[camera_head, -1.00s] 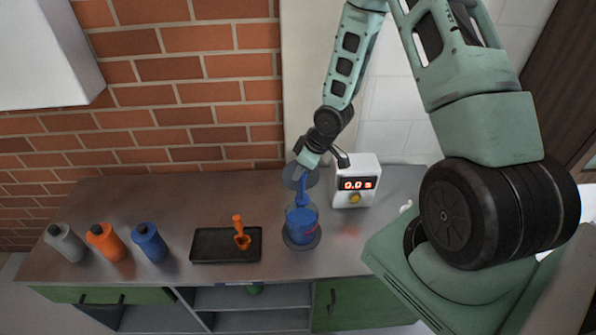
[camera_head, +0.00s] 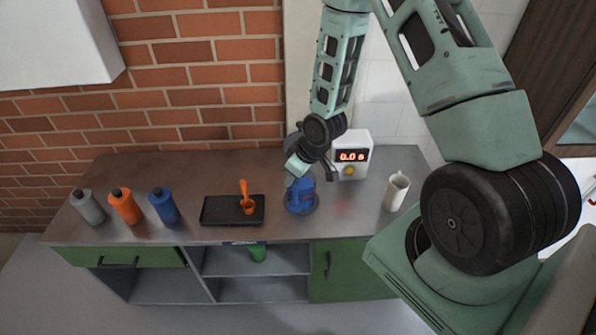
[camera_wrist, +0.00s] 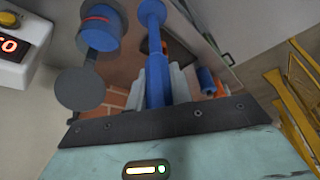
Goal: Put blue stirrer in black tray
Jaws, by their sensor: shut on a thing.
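In the wrist view the blue stirrer (camera_wrist: 155,70) stands out from between my gripper's fingertips (camera_wrist: 170,82), with its wide end away from me. My gripper is shut on it. In the head view my gripper (camera_head: 292,181) is over the blue-filled beaker (camera_head: 300,200), and the stirrer cannot be told apart there. The beaker (camera_wrist: 99,28) shows to the left of the stirrer in the wrist view, apart from it in the picture. The black tray (camera_head: 217,211) lies on the counter left of the beaker, with an orange stirrer (camera_head: 247,202) in it.
Grey (camera_head: 88,207), orange (camera_head: 125,206) and blue (camera_head: 164,206) bottles stand left of the tray. A white timer box (camera_head: 350,155) stands behind the beaker, and a white mug (camera_head: 397,192) to the right. A brick wall (camera_head: 200,80) backs the counter. Counter between tray and beaker is clear.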

